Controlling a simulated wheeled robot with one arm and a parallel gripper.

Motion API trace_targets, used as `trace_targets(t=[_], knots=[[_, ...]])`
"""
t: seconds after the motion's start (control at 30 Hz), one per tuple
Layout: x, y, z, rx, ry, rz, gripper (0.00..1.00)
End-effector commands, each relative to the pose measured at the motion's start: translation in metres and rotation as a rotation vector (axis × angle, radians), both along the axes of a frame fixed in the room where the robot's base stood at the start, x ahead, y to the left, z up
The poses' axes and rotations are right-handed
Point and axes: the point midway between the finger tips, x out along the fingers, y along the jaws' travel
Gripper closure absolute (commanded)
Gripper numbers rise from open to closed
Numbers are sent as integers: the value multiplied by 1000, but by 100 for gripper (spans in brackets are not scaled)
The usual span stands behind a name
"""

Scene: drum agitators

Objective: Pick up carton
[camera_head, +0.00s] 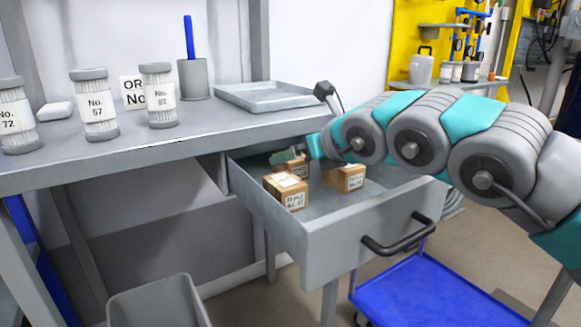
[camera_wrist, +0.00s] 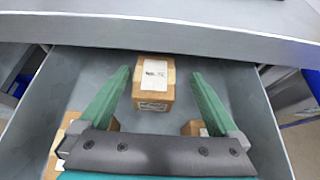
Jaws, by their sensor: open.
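Small brown cartons with white labels lie in the open grey drawer (camera_head: 325,225). In the head view, one carton (camera_head: 287,192) is at the front left and one (camera_head: 346,178) is to the right. Another (camera_head: 299,171) is partly hidden beneath my gripper (camera_head: 291,158). In the wrist view, my gripper (camera_wrist: 160,74) is open, with its green fingers to the left and right of a carton (camera_wrist: 153,84). Whether they are level with it or above it, I cannot tell. Two more cartons, at the lower left (camera_wrist: 63,141) and lower right (camera_wrist: 194,128), are partly covered by my gripper.
The workbench (camera_head: 180,135) overhangs the back of the drawer. On it stand white-labelled canisters (camera_head: 95,105), a grey tray (camera_head: 268,96) and a grey cup (camera_head: 194,78). A blue cart (camera_head: 420,290) stands below the drawer, and a grey bin (camera_head: 155,303) is at lower left.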

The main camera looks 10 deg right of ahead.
Motion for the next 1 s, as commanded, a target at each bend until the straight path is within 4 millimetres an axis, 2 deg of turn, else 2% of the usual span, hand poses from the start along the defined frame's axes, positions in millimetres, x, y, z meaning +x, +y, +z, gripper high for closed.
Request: trace_targets(t=[0.43,0.8,0.83,1.0], knots=[[36,18,-23,-4,2,-2,3],[41,20,-24,-1,-2,0,3],[41,20,-24,-1,-2,0,4],[41,20,-24,-1,-2,0,23]])
